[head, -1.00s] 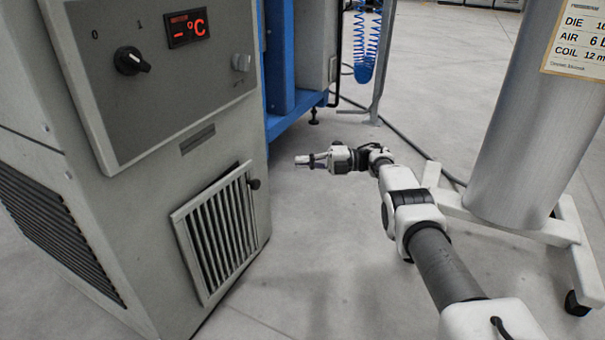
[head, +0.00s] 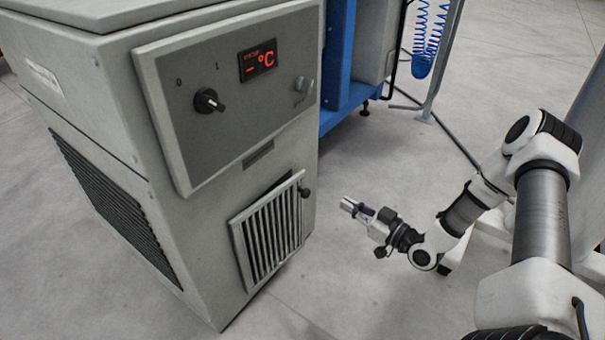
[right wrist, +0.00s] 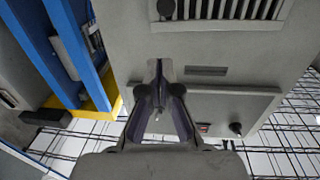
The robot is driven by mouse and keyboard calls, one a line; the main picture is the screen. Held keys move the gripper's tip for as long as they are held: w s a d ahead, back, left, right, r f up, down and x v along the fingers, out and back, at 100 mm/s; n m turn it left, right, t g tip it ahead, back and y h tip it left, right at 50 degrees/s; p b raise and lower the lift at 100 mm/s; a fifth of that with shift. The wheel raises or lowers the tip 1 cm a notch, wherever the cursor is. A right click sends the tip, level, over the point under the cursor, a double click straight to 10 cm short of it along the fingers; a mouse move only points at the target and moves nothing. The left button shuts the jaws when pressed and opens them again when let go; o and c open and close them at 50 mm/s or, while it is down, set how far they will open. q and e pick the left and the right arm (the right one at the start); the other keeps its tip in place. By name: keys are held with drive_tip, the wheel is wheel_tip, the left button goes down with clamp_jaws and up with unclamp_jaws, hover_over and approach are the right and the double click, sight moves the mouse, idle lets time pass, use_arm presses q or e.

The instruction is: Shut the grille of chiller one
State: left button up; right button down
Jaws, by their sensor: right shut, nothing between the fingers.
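The chiller (head: 165,235) is a grey cabinet at the left of the head view. Its slatted grille (head: 243,257) is low on the front and stands slightly ajar, with a dark gap along its top edge. A black knob (head: 305,193) sits at the grille's upper right corner. In the right wrist view the chiller appears upside down, with the grille (right wrist: 225,22) and knob (right wrist: 166,8) at the top. My right gripper (head: 347,204) is shut and empty, to the right of the grille and apart from it. My left gripper is not in view.
Above the grille is a control panel (head: 225,140) with a dial and a red display. A blue frame (head: 345,110) stands behind the chiller, with a coiled blue hose (head: 425,50) on a post.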

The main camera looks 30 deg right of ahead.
sight(302, 177)
drive_tip(key=b+x, duration=0.2)
drive_tip(key=x, duration=0.2)
drive_tip(key=b+x, duration=0.3)
drive_tip(key=x, duration=0.2)
drive_tip(key=b+x, duration=0.3)
drive_tip(key=x, duration=0.1)
drive_tip(key=shift+w+f, duration=0.15)
drive_tip(key=shift+f, duration=0.15)
drive_tip(key=shift+w+r, duration=0.15)
drive_tip(key=shift+w, duration=0.05)
